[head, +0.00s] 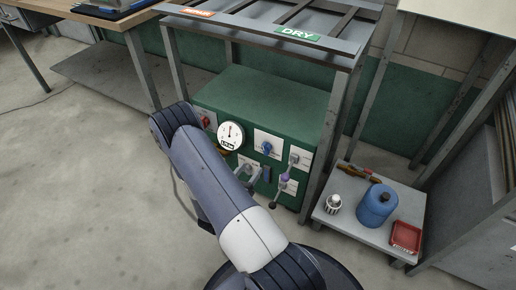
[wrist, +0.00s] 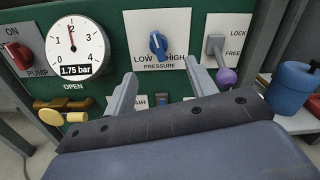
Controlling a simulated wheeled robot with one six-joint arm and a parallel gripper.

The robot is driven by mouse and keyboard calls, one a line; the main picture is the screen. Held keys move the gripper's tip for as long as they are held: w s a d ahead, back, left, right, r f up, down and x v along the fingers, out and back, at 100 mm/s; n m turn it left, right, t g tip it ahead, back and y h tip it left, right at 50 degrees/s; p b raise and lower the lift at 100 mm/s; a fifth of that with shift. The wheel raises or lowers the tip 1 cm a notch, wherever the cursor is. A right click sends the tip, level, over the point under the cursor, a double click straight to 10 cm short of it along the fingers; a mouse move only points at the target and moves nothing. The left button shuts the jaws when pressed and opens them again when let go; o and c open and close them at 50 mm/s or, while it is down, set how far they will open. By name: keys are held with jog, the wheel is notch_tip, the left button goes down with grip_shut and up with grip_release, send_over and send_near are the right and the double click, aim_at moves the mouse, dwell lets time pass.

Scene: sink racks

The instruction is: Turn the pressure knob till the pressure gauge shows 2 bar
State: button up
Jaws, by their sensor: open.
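The pressure knob (wrist: 158,44) is blue and sits on a white plate marked LOW, HIGH and PRESSURE in the wrist view. It also shows in the head view (head: 267,147). The round white pressure gauge (wrist: 76,46) is left of it; its display reads 1.75 bar, and its needle points nearly straight up, just short of the 2. My gripper (wrist: 156,82) is open, its two fingers apart below the knob's plate, with the knob above the gap and nothing between the fingers. In the head view the gauge (head: 230,135) shows beside my arm, which hides part of the panel.
A red pump switch (wrist: 22,56) is at the left, with a yellow valve handle (wrist: 60,112) marked OPEN below the gauge. A LOCK/FREE lever (wrist: 218,50) with a purple ball is at the right. A low cart (head: 342,222) holds a blue canister (head: 377,207).

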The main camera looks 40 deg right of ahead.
aim_at(264, 150)
jog(key=b+x, duration=0.2)
jog(key=x, duration=0.8)
jog(key=shift+w+d+f, duration=0.1)
jog(key=shift+w+d, duration=0.2)
jog(key=shift+c, duration=0.4)
